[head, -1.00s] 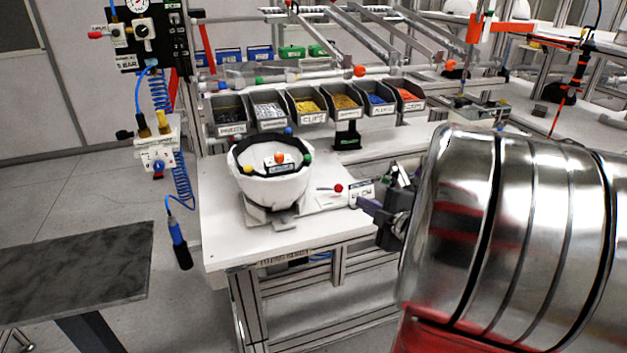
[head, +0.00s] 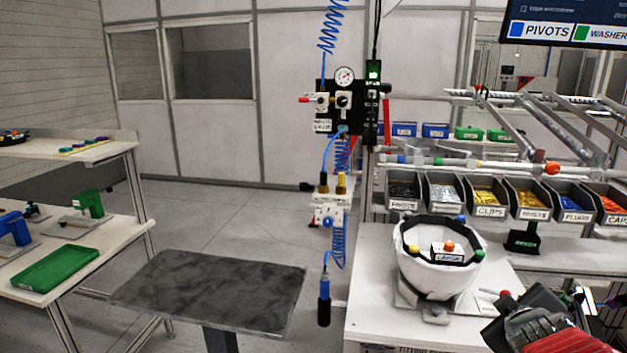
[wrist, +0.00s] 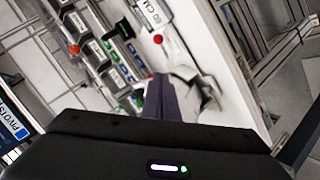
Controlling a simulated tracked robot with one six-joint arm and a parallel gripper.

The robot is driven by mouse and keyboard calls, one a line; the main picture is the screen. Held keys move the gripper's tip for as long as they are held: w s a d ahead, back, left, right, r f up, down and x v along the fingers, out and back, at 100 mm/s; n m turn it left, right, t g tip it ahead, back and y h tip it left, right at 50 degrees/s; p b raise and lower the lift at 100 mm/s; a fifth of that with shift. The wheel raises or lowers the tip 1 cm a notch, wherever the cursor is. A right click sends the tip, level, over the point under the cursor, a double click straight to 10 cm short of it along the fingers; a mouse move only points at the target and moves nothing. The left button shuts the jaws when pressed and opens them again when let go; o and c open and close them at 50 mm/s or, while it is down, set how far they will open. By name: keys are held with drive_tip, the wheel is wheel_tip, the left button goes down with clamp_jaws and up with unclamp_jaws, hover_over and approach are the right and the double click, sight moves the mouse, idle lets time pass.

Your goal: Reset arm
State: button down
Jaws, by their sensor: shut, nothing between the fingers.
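My gripper shows in the wrist view (wrist: 160,98), its dark fingers together and empty above the white workbench. In the head view my arm's dark and red end is at the lower right, and the fingertips are hard to make out there. The white helmet shell (head: 436,272) sits upright on a stand on the white workbench (head: 375,300), to the left of my arm. My arm is apart from the shell in the head view.
A row of labelled part bins (head: 443,192) stands behind the shell. A blue-handled tool (head: 324,303) hangs on a coiled hose left of the bench. A dark grey table (head: 210,290) stands lower left, with a green tray (head: 56,268) on a shelf beyond. Open floor lies between.

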drive_tip(key=s+a+f+m+g+y, duration=0.1)
drive_tip(key=s+a+y, duration=0.1)
drive_tip(key=s+a, duration=0.3)
drive_tip(key=s+a+f+m+g+y, duration=0.1)
drive_tip(key=s+a, duration=0.3)
drive_tip(key=a, duration=0.8)
drive_tip(key=s+a+f+m+g+y, duration=0.1)
drive_tip(key=s+a+m+g+y, duration=0.2)
drive_tip(key=a, duration=0.6)
drive_tip(key=s, duration=0.2)
drive_tip(key=shift+s+a, duration=0.35)
drive_tip(key=shift+f, duration=0.1)
